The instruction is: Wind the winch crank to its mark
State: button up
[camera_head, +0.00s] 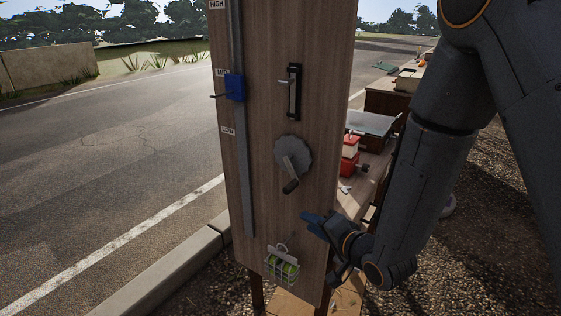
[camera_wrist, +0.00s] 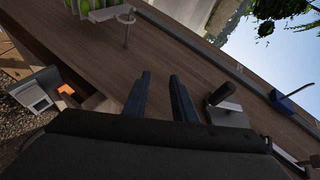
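The winch crank is a grey round plate (camera_head: 292,151) on the upright wooden panel. In the wrist view the dark handle (camera_wrist: 220,94) and grey plate (camera_wrist: 228,114) show right of my fingers. My gripper (camera_head: 308,218) is below and slightly right of the crank handle in the head view, apart from it. In the wrist view my gripper (camera_wrist: 160,74) has its two fingers apart with nothing between them. I cannot make out a mark for the crank.
A blue slider (camera_head: 235,88) sits at MID on a vertical rail (camera_head: 243,170). A black-framed lever (camera_head: 294,92) is above the crank. A wire basket (camera_head: 282,266) with green contents hangs below; its hook (camera_wrist: 126,20) stands out. A bench with a red-and-white box (camera_head: 349,155) is behind the panel.

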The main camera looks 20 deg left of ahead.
aim_at(286, 164)
jog(key=s+r+m+t+y+p, duration=0.1)
jog(key=s+r+m+y+p, duration=0.25)
jog(key=r+p, duration=0.45)
jog(key=x, duration=0.4)
jog(key=r+p+x, duration=0.1)
jog(key=x, duration=0.3)
jog(key=p+x, duration=0.1)
jog(key=x, duration=0.3)
jog(key=shift+w+a+r, duration=0.1)
jog(key=shift+w+r, duration=0.15)
jog(key=shift+r, duration=0.1)
grip_shut()
